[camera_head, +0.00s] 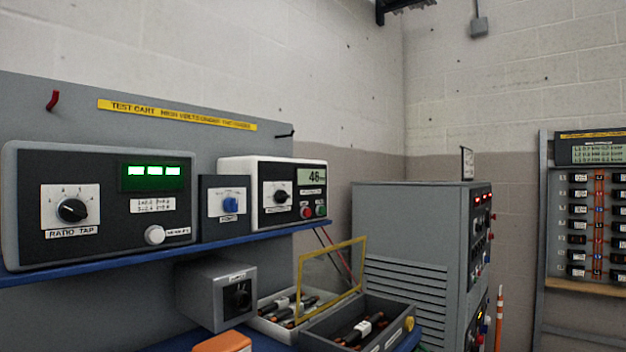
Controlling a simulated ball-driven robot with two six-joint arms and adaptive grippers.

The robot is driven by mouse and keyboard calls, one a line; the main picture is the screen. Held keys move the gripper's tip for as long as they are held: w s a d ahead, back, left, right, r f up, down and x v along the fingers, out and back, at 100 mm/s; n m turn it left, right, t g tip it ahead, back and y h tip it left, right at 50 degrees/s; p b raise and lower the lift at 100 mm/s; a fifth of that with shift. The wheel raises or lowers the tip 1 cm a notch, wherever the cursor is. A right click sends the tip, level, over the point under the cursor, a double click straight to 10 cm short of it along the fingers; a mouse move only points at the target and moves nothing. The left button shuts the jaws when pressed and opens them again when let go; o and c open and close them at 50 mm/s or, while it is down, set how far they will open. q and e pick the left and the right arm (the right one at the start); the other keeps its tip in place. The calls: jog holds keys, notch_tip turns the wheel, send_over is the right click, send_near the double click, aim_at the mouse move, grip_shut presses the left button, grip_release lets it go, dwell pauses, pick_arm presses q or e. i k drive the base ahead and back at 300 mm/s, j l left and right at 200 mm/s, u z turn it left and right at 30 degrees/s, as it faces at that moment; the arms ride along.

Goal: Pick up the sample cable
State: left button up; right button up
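Neither of my grippers is in view. Short black cables with orange ends and white labels lie in two open bins at the bottom middle. Some cables (295,309) lie in the light grey tray (262,326). At least one more cable (361,329) lies in the dark grey box (391,340) to its right. I cannot tell which one is the sample cable. A clear lid with a yellow frame (299,283) stands raised over the bins.
A grey switch box (205,295) and an orange object (222,342) stand left of the bins. A blue shelf (130,256) with a ratio tap unit (100,180) and a white meter (262,168) overhangs behind. A grey cabinet (405,230) stands close on the right.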

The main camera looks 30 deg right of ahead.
aim_at(364, 327)
jog(key=i+l, duration=0.1)
jog(key=l, duration=0.65)
jog(key=l+u, duration=0.1)
jog(key=l, duration=0.6)
jog(key=i, duration=0.1)
